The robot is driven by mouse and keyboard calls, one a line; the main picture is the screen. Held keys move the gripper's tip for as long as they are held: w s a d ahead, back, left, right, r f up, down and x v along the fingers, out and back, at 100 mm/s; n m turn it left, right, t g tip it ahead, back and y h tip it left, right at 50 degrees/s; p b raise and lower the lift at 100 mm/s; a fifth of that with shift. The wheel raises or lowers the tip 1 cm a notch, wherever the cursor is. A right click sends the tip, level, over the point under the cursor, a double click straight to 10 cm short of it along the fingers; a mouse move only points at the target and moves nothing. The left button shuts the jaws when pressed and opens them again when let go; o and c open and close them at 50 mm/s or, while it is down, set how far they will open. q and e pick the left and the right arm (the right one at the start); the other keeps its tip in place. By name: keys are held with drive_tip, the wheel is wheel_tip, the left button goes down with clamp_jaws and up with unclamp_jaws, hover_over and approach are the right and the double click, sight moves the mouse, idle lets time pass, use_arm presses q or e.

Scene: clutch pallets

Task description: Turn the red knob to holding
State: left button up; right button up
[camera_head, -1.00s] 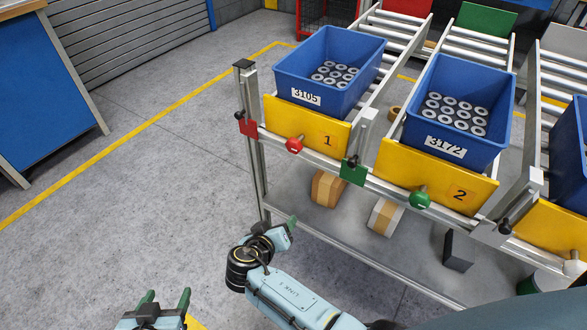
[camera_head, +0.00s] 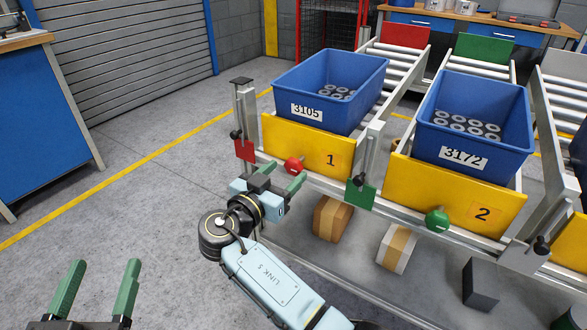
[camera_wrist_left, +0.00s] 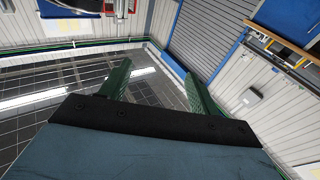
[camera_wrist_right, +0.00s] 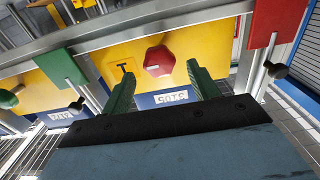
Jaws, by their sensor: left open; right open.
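The red knob (camera_head: 293,165) sits on the front of the yellow panel (camera_head: 335,154) marked 1, below the blue bin labelled 3105 (camera_head: 325,95). My left gripper (camera_head: 100,275) is open and empty at the lower left, far from the rack.
A red plate (camera_head: 244,150) and a black-knobbed post stand left of the knob; a green plate (camera_head: 361,195) is to its right. A green knob (camera_head: 437,220) is on panel 2. Cardboard boxes (camera_head: 332,218) lie under the rack. The floor to the left is clear.

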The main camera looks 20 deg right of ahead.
sight(291, 168)
use_arm(q)
drive_tip(key=shift+s+d+r+t+h+b, duration=0.1)
drive_tip(key=shift+s+r+t+h+b, duration=0.15)
drive_tip(key=shift+r+t, duration=0.55)
drive_tip(key=shift+s+d+r+t+h+b, duration=0.2)
drive_tip(key=shift+r+t, duration=0.3)
drive_tip(key=shift+r, duration=0.5)
use_arm(e)
drive_tip(key=shift+x, duration=2.2)
use_arm(q)
drive_tip(key=shift+a, duration=0.1)
use_arm(e)
clamp_jaws()
